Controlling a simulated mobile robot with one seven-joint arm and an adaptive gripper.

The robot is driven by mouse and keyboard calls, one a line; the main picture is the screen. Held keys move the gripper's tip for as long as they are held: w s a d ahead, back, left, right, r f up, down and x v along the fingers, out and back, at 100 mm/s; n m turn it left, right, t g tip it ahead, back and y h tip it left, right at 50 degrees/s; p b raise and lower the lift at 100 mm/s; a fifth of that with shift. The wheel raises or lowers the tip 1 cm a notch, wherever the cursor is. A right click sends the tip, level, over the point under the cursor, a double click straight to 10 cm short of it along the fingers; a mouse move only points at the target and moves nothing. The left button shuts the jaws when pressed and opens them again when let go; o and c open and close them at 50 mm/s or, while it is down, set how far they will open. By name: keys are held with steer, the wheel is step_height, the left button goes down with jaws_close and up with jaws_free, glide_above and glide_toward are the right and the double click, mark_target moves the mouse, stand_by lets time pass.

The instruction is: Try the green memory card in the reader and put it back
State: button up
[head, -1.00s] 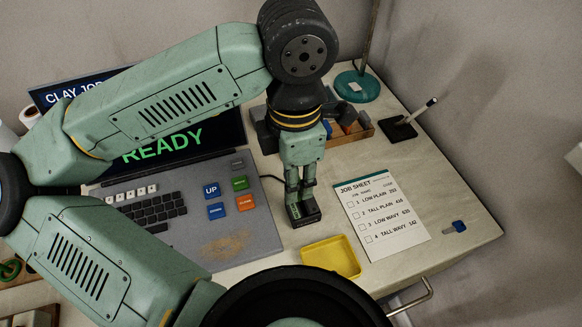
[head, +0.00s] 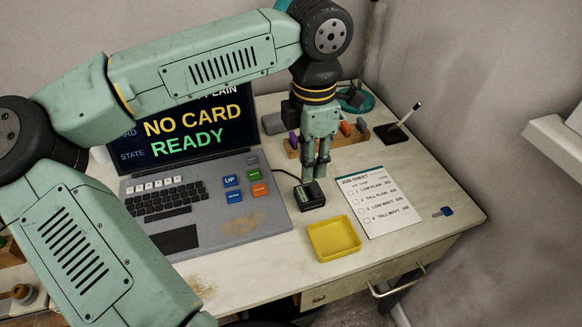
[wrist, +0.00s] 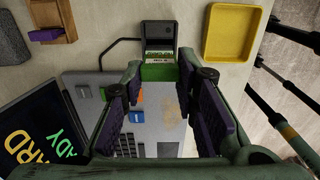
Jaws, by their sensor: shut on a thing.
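The card reader (head: 310,197) is a small black box on the desk to the right of the laptop. My gripper (head: 314,178) points down just over it. In the wrist view my gripper (wrist: 159,78) is shut on the green memory card (wrist: 158,72), which sits between the fingertips against the near side of the reader (wrist: 158,31). A pale label shows at the card's reader end. I cannot tell how far the card is in the slot. The laptop screen (head: 190,128) reads "NO CARD" and "READY".
A wooden card rack (head: 345,139) with several coloured cards stands behind the reader. A yellow tray (head: 334,239) lies in front of it. A job sheet (head: 380,205), a blue object (head: 443,212) and a pen stand (head: 397,134) are to the right. A cable runs behind the reader.

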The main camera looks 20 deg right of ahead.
mark_target(307, 194)
steer(key=shift+f, duration=0.1)
steer(key=shift+f+b, duration=1.25)
steer(key=shift+f, duration=0.55)
steer(key=shift+f+b, duration=0.5)
steer(key=shift+b, duration=0.4)
steer(key=shift+f+b, duration=1)
steer(key=shift+f, duration=0.05)
steer(key=o, duration=0.8)
